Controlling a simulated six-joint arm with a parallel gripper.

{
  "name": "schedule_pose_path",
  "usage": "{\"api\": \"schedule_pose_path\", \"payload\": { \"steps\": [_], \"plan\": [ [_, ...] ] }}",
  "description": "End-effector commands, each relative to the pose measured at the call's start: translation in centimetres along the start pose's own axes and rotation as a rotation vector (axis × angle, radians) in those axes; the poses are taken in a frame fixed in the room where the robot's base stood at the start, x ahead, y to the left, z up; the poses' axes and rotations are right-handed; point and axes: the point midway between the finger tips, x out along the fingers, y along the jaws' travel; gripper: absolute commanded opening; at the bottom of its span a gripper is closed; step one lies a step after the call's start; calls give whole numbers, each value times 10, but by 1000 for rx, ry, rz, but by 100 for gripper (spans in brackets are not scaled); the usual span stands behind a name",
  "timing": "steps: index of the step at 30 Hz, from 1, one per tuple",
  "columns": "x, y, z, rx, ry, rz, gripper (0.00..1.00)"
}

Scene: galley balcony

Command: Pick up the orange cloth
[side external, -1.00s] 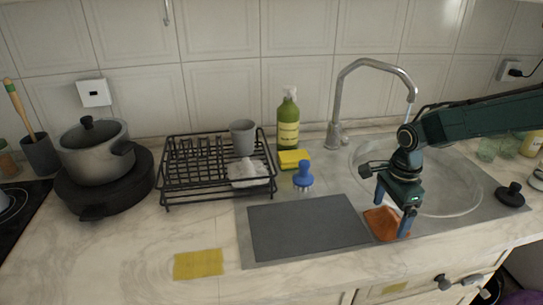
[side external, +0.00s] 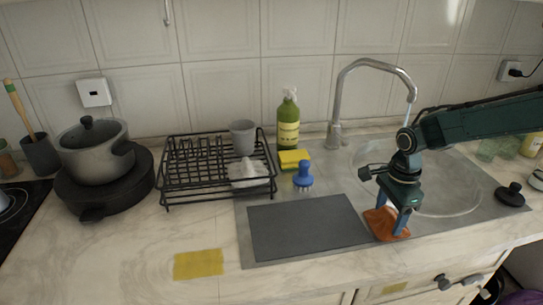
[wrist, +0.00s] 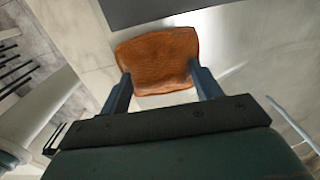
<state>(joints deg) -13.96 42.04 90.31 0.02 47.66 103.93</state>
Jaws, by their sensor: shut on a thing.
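The orange cloth (side external: 390,229) lies on the metal sink surround, just right of the dark grey mat and in front of the round sink bowl. My gripper (side external: 391,216) points down at it, with its two blue fingers on the cloth. In the wrist view the cloth (wrist: 158,58) spans the gap between my fingertips (wrist: 158,80), which press on its left and right edges. My gripper is shut on the cloth. The cloth looks still down at the counter surface.
The dark grey mat (side external: 307,227) lies left of the cloth. The sink bowl (side external: 447,185) and faucet (side external: 339,130) are behind. A blue brush (side external: 303,176), yellow sponge (side external: 294,158), green bottle (side external: 288,122) and dish rack (side external: 175,185) stand further left. A black stopper (side external: 510,195) is at right.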

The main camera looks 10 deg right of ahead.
Motion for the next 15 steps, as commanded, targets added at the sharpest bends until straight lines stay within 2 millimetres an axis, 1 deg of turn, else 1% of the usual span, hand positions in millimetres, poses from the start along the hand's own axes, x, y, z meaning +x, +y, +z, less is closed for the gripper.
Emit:
{"api": "schedule_pose_path", "payload": {
  "steps": [8, 11, 15],
  "plan": [
    [-1, 0, 0, 0, 0, -1, 42],
    [-5, 0, 0, 0, 0, -2, 42],
    [-16, -1, 0, 0, -1, -2, 42]
  ]
}}
